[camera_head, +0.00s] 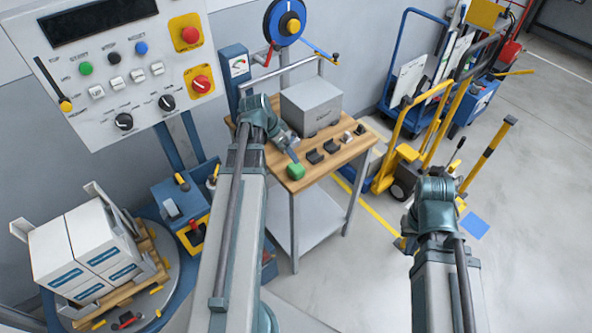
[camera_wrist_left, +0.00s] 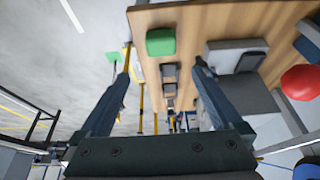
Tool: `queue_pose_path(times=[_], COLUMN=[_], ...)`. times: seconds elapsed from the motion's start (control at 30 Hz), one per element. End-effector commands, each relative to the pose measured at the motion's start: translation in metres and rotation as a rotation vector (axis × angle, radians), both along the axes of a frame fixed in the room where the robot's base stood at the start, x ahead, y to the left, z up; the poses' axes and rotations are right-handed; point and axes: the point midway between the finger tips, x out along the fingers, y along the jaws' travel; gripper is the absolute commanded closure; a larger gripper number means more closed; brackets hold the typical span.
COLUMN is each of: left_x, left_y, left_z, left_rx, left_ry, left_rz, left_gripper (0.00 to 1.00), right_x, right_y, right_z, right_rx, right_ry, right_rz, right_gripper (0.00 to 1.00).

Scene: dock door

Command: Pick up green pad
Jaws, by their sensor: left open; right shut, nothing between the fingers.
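The green pad (camera_head: 295,171) is a small rounded block on the front left part of the wooden table top (camera_head: 338,158). It also shows near the top of the left wrist view (camera_wrist_left: 160,42). My left gripper (camera_head: 293,156) is open and empty just behind and above the pad in the head view. In the left wrist view its two fingers (camera_wrist_left: 162,60) stand apart, with the pad beyond and between their tips. My right gripper (camera_head: 408,238) is shut and empty, away from the table, mostly hidden by its own arm.
Several dark blocks (camera_head: 315,157) stand in a row right of the pad. A grey box (camera_head: 311,105) stands behind them. A control panel (camera_head: 115,70) and stacked cartons (camera_head: 85,250) are at the left. A yellow hand truck (camera_head: 415,125) stands right of the table.

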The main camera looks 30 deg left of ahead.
Motion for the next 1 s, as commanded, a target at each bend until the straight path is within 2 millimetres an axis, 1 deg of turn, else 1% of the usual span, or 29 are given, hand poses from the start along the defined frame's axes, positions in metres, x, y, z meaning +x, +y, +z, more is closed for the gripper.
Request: queue_pose_path(times=[0.03, 0.5, 0.6, 0.83, 1.0], left_x=[0.002, 0.025, 0.028, 0.028, 0.031], left_y=[-0.001, -0.01, -0.011, -0.012, -0.011], left_z=[-0.009, -0.071, -0.076, -0.076, -0.089], left_rx=[0.0, 0.0, -0.001, 0.0, 0.0], left_ry=[0.0, 0.001, 0.001, 0.001, 0.001], left_rz=[0.0, 0.0, 0.001, 0.001, 0.001], left_gripper=[0.0, 0.0, 0.0, 0.0, 0.0], right_x=[0.0, 0.0, 0.0, 0.0, 0.0], right_y=[0.0, 0.0, 0.0, 0.0, 0.0], right_z=[-0.009, -0.071, -0.076, -0.076, -0.089], right_rx=[0.0, 0.0, 0.0, 0.0, 0.0], right_ry=[0.0, 0.0, 0.0, 0.0, 0.0], right_rz=[0.0, -0.001, -0.001, -0.001, -0.001], right_gripper=[1.0, 1.0, 1.0, 1.0, 1.0])
